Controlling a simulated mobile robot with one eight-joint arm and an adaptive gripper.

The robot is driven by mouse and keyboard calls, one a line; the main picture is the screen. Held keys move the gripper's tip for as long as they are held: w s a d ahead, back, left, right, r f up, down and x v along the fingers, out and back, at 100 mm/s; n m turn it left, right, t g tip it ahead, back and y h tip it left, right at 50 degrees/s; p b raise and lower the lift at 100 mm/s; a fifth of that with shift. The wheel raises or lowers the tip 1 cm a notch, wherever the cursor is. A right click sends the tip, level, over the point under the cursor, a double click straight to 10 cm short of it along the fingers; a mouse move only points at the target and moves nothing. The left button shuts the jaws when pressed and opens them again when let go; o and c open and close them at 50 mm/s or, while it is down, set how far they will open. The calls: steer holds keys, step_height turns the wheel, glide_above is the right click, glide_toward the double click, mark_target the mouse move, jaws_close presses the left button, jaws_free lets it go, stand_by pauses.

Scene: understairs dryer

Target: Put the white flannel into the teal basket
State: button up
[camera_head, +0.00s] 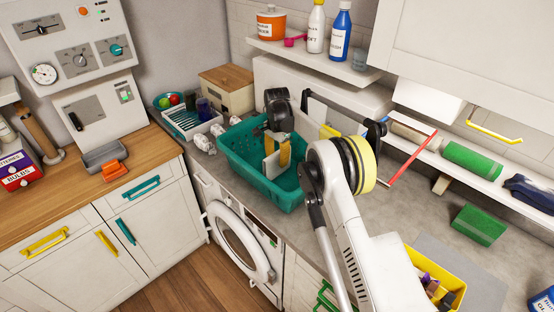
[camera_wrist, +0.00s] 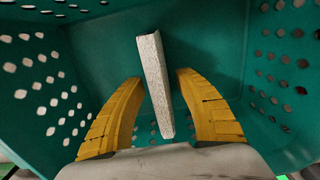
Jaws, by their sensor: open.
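The teal basket (camera_head: 237,160) stands on the grey counter, and its perforated walls (camera_wrist: 92,50) surround my gripper in the wrist view. The white flannel (camera_head: 270,166) looks like a thin folded slab inside the basket's outline. In the wrist view the flannel (camera_wrist: 154,75) stands edge-on between my yellow fingers, with gaps visible on both sides. My gripper (camera_wrist: 158,80) is open around it, pointing down into the basket; it also shows in the head view (camera_head: 278,155). I cannot tell whether the flannel touches the basket floor.
A white rack (camera_head: 192,120) and crumpled white pieces (camera_head: 203,143) sit left of the basket. A shelf (camera_head: 310,58) with bottles hangs behind. A yellow bin (camera_head: 424,262) and green block (camera_head: 479,225) are at right. The counter between basket and green block has bare room.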

step_height(320, 180, up, 12)
steer(key=shift+r, duration=0.1)
steer(key=s+d+r+n+t, duration=0.2)
steer(key=s+d+r, duration=0.35)
steer(key=r, duration=0.35)
steer(key=s+d+r+n+t, duration=0.1)
steer(key=s+d+r+n, duration=0.1)
steer(key=s+d+r, duration=0.45)
steer(key=s+d+r+n+t, duration=0.15)
steer(key=s+r, duration=0.35)
steer(key=s, duration=0.5)
steer(key=s+d+f+n+t, duration=0.1)
steer(key=s+d+f, duration=0.15)
steer(key=s, duration=0.45)
steer(key=s+d+f+n+t, duration=0.1)
steer(key=s+d+f, duration=0.15)
steer(key=s, duration=0.45)
steer(key=s+d+f+n+t, duration=0.1)
steer(key=s+f, duration=0.3)
steer(key=s, duration=0.3)
step_height(320, 180, down, 13)
steer(key=b, duration=1.2)
steer(key=shift+d+r+b, duration=0.15)
steer(key=shift+d+b, duration=0.05)
steer(key=shift+b, duration=0.2)
steer(key=shift+s+n, duration=0.1)
steer(key=shift+n, duration=0.15)
